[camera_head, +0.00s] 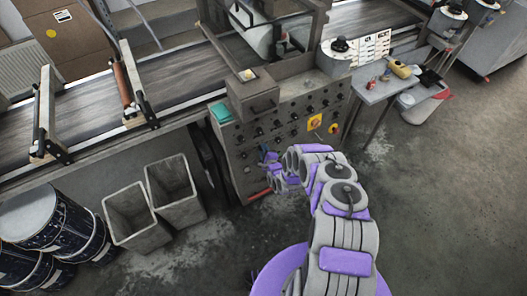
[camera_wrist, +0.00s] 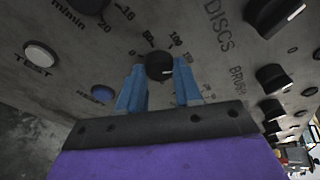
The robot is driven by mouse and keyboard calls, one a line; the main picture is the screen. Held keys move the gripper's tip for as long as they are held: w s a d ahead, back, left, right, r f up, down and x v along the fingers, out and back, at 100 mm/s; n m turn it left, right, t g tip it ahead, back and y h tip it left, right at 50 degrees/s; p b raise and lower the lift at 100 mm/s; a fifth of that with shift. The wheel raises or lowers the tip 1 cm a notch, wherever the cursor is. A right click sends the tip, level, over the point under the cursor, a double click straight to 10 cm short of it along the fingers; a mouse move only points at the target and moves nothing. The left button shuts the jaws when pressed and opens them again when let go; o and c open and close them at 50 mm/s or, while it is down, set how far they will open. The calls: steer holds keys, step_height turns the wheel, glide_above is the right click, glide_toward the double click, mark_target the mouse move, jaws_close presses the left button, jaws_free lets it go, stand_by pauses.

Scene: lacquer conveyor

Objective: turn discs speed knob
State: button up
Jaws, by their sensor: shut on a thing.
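The control panel (camera_head: 233,141) is a grey cabinet front with several rows of black knobs. In the head view my gripper (camera_head: 268,158) is at the panel's lower part; the knob is hidden there.
In the wrist view, a white TEST button (camera_wrist: 41,53) and a blue RESET button (camera_wrist: 101,94) lie left, and black switches (camera_wrist: 276,15) right. The head view shows a red and yellow emergency stop (camera_head: 314,123), conveyor (camera_head: 90,100), bins (camera_head: 140,215) and drums (camera_head: 50,222).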

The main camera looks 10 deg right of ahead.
steer(key=shift+s+d+f, duration=0.1)
steer(key=shift+s+f, duration=0.05)
steer(key=shift+f, duration=0.1)
steer(key=o, duration=0.8)
steer(key=shift+o, duration=1.1)
steer(key=shift+r, duration=0.1)
steer(key=p+v, duration=0.1)
steer(key=v, duration=1.6)
steer(key=shift+p, duration=0.35)
